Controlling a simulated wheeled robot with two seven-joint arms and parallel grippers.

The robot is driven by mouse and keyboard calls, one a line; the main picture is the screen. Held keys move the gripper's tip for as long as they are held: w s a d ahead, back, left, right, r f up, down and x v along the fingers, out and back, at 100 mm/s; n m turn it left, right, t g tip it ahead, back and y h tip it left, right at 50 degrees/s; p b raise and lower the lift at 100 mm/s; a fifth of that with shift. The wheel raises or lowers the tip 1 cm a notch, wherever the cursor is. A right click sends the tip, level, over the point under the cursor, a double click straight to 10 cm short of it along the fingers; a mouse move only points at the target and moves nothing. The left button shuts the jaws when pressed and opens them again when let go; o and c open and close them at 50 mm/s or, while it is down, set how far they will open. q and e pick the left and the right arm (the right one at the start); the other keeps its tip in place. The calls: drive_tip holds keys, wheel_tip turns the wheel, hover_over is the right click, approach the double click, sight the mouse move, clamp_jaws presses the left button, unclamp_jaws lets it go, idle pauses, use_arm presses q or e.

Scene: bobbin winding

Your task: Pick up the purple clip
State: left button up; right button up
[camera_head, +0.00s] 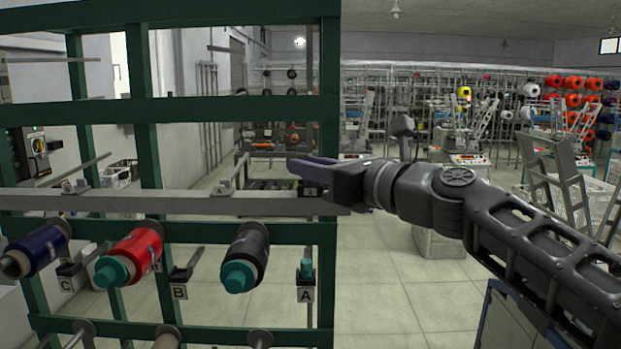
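My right gripper (318,163) reaches in from the right at the right end of the grey rail (150,203), its fingers pointing left. A dull purple piece (310,173) shows at the fingers, just above the rail. It may be the purple clip, but I cannot tell it clearly from the fingers, nor whether they are closed on it. My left gripper is not in view.
The green rack (240,109) fills the left side. Open floor (380,285) lies right of the rack.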

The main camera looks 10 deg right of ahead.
clamp_jaws()
drive_tip(key=shift+r, duration=0.15)
wheel_tip(320, 180, up, 18)
drive_tip(key=p, duration=0.7)
idle(0.6)
